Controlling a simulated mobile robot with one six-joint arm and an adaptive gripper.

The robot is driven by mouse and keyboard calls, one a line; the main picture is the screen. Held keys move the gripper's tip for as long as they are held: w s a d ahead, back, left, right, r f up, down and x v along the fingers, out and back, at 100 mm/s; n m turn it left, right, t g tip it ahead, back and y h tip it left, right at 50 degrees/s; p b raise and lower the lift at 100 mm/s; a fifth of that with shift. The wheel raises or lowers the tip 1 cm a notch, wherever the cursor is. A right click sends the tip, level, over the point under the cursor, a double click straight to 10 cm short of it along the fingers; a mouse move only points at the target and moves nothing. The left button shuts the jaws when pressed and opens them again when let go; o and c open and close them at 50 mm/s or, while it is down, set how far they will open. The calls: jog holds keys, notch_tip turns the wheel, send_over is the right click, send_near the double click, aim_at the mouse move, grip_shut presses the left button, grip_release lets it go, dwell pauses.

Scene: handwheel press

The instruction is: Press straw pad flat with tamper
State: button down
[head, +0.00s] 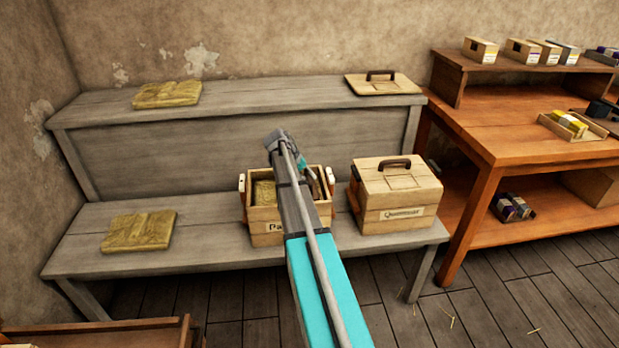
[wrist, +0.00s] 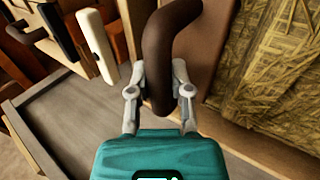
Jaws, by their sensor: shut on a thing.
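My gripper (wrist: 161,78) is shut around a dark brown curved handle (wrist: 172,28), which I take to be the tamper's. The rest of the tamper cannot be made out. In the head view my arm hides most of the gripper, at the right side of an open wooden box (head: 267,238) with a partly hidden label starting "Pa". A straw pad (head: 264,192) lies inside this box, left of my arm. Straw (wrist: 268,60) also shows in the wrist view, right of the handle. Whether the tamper touches the pad cannot be told.
A lidded box (head: 395,200) labelled "Quarantine" stands close on the right. More straw pads lie on the lower bench (head: 138,232) and upper shelf (head: 167,95). A handled lid (head: 385,84) lies at upper right. The orange table (head: 500,130) holds small cartons.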

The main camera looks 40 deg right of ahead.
dwell(0.6)
notch_tip(320, 180, up, 10)
jog(key=p, duration=1)
jog(key=shift+f, duration=0.1)
